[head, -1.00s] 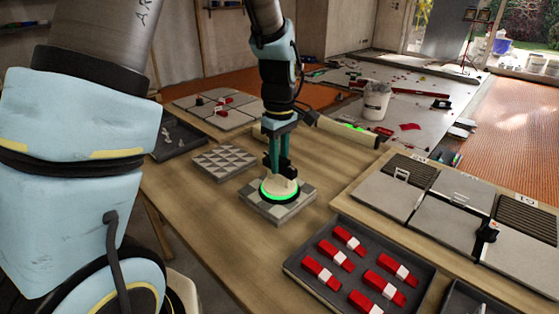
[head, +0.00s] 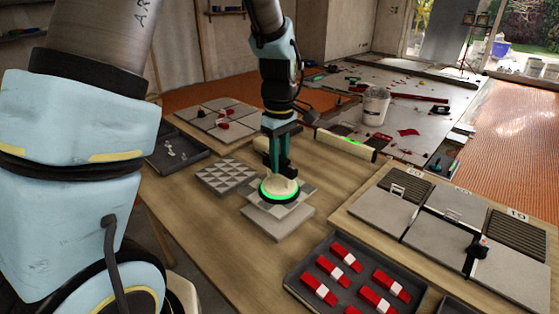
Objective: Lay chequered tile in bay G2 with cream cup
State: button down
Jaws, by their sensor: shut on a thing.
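My gripper (head: 279,172) is shut on the cream cup (head: 279,187), a round cup with a glowing green ring at its base. The cup sits on top of a chequered tile (head: 298,203) of light and dark grey patches. The tile hangs a little above a plain grey tile (head: 278,225) on the wooden bench, with a gap showing between them. The bay board (head: 388,213) is at the right, with plain grey tiles and two dark ribbed bays, (head: 406,187) and (head: 513,232). Its labels are too small to read surely.
A triangle-patterned tile (head: 228,175) lies left of the gripper. A dark tray (head: 318,262) of red-and-white wedges stands at the front. Bare bench (head: 335,205) lies between gripper and board.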

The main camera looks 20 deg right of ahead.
jog(key=shift+r+p, duration=1.45)
jog(key=shift+r, duration=0.45)
